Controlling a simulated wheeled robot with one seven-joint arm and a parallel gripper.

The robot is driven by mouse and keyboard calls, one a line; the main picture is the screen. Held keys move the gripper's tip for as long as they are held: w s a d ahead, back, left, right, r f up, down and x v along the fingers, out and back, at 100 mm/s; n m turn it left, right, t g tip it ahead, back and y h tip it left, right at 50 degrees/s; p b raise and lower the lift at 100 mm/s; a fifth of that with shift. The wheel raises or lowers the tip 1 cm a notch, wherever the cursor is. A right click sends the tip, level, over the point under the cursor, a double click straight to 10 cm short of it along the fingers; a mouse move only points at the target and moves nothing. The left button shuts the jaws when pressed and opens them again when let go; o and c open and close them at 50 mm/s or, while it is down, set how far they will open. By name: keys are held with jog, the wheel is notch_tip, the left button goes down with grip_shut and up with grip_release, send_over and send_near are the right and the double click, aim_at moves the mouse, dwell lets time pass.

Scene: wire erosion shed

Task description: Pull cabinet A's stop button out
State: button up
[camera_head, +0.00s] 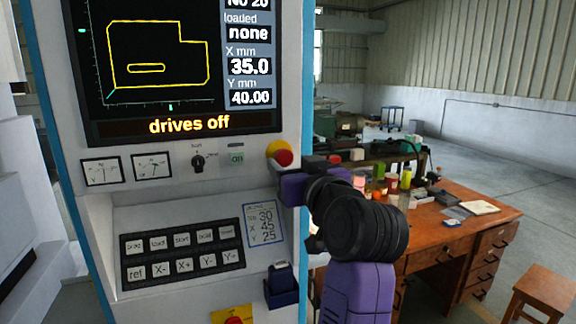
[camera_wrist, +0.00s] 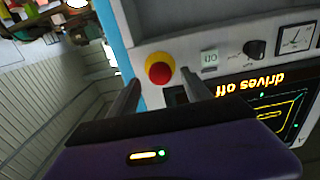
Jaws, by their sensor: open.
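The stop button (camera_head: 282,155) is a red mushroom head on a yellow collar. It sits near the right edge of the cabinet (camera_head: 215,170), below the screen. In the wrist view the button (camera_wrist: 159,71) faces me, and the picture is upside down. My gripper (camera_wrist: 160,84) is open and empty, its two dark fingers left and right of the button in that view. I cannot tell how deep they reach beside it. In the head view my purple hand (camera_head: 295,188) is just below the button. No cabinet letter shows.
The screen (camera_head: 187,70) reads "drives off". A keypad (camera_head: 182,252) is below. A red knob on a yellow plate (camera_head: 230,316) is lower. A cluttered desk (camera_head: 465,230) stands right.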

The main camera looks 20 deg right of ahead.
jog(key=s+b, duration=0.1)
jog(key=s, duration=0.4)
jog(key=shift+r, duration=0.1)
dwell(0.3)
notch_tip(320, 180, up, 5)
jog(key=s+m+t+h, duration=0.1)
jog(key=s+t, duration=0.1)
jog(key=t, duration=0.1)
jog(key=s+f+n+y, duration=0.1)
jog(key=s+f+n, duration=0.1)
jog(key=s+f, duration=0.85)
jog(key=s+f+n+y, duration=0.2)
jog(key=s+f, duration=0.5)
jog(key=f, duration=0.6)
jog(key=s+f+m+g+h, duration=0.1)
jog(key=s+f+g, duration=0.2)
jog(key=s+f, duration=0.5)
jog(key=s+f+m+g+h, duration=0.1)
jog(key=s+f, duration=0.8)
jog(key=s, duration=0.9)
jog(key=shift+f+m+g+b, duration=0.25)
jog(key=shift+m+g+b, duration=0.2)
jog(key=shift+g, duration=0.65)
